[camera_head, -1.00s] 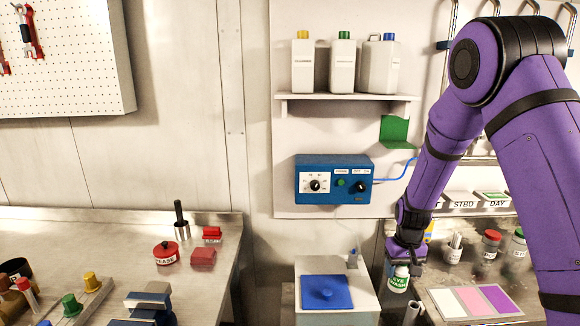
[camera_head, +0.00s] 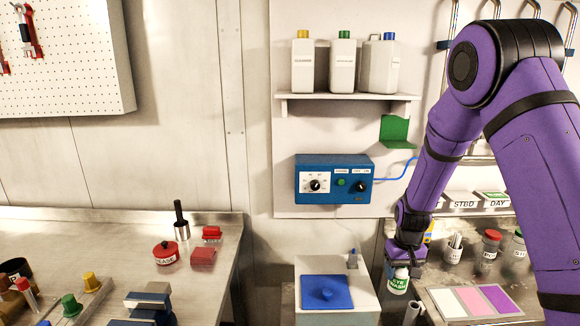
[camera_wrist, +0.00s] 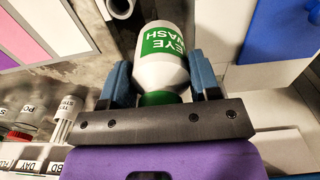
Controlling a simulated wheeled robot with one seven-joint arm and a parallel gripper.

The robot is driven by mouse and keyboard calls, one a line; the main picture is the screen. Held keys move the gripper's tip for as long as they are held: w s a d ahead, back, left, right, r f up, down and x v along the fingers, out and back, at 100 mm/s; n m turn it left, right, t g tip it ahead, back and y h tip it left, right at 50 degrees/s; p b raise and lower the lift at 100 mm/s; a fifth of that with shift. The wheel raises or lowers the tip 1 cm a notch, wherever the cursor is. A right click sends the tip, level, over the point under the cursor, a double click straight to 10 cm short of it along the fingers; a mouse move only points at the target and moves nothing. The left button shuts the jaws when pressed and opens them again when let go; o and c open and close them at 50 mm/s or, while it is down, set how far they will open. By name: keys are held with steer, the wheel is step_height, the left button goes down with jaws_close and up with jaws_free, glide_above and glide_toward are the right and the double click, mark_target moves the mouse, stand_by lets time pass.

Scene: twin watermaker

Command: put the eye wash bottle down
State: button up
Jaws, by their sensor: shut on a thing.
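The eye wash bottle (camera_head: 399,281) is white with a green label and a green cap. My gripper (camera_head: 403,265) is shut on it, near the cap end, and holds it at the left edge of the right-hand bench. In the wrist view the bottle (camera_wrist: 162,62) sits between the two blue fingers of my gripper (camera_wrist: 163,88), with its label readable. In the head view my gripper covers the bottle's top. I cannot tell whether the bottle's base touches anything.
A board with white, pink and purple patches (camera_head: 475,302) lies to the right. Jars (camera_head: 490,245) stand behind on the bench.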

mark_target(398, 286)
steer(key=shift+w+r, duration=0.1)
steer(key=shift+r, duration=0.5)
steer(key=shift+f, duration=3.5)
